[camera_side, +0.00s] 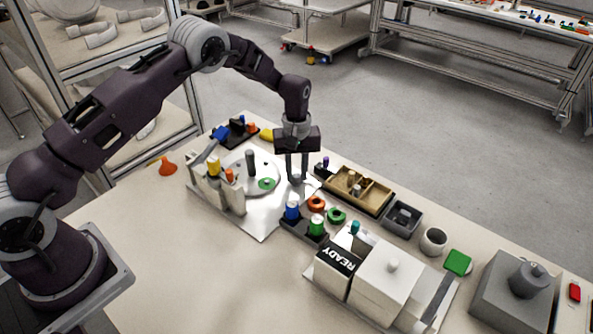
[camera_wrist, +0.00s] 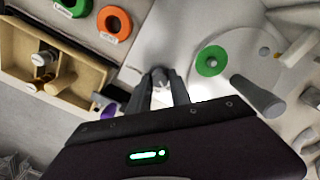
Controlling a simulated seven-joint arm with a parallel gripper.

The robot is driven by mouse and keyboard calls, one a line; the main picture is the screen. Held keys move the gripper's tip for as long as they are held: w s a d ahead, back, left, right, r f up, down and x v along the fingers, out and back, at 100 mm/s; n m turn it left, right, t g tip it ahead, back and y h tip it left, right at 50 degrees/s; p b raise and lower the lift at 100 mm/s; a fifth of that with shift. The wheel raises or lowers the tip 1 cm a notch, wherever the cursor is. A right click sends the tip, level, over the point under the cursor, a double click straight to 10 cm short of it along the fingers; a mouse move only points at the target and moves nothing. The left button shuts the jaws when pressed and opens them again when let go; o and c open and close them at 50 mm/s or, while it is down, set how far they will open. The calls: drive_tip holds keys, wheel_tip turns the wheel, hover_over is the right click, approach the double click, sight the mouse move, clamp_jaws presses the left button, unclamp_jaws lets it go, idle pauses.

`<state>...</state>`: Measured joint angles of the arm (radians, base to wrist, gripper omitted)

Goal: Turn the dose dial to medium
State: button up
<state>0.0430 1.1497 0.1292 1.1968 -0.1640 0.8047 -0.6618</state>
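My gripper (camera_side: 297,178) points straight down over the pale plate at the middle of the bench. Its two fingers are apart, one on each side of a small rounded grey knob (camera_wrist: 160,74), which may be the dose dial. The fingertips are at the knob's height; whether they press on it I cannot tell. No dose marks are readable, and the fingers hide part of the knob. A larger grey round knob (camera_side: 529,280) sits on a grey block at the far right, well away from my gripper.
A round plate with a grey post (camera_side: 251,161) and green ring (camera_wrist: 211,61) stands close left of my gripper. An orange ring (camera_side: 316,203), blue and green capped pegs, and a wooden tray (camera_side: 375,203) are close right. A READY box (camera_side: 337,258) stands nearer the front.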

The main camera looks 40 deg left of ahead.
clamp_jaws()
drive_tip(key=shift+m, duration=0.3)
drive_tip(key=m, duration=0.5)
drive_tip(key=shift+m, duration=0.3)
drive_tip(key=m, duration=0.5)
drive_tip(key=shift+d+m, duration=0.1)
drive_tip(key=shift+m, duration=0.3)
drive_tip(key=o, duration=0.6)
unclamp_jaws()
drive_tip(key=shift+c, duration=0.2)
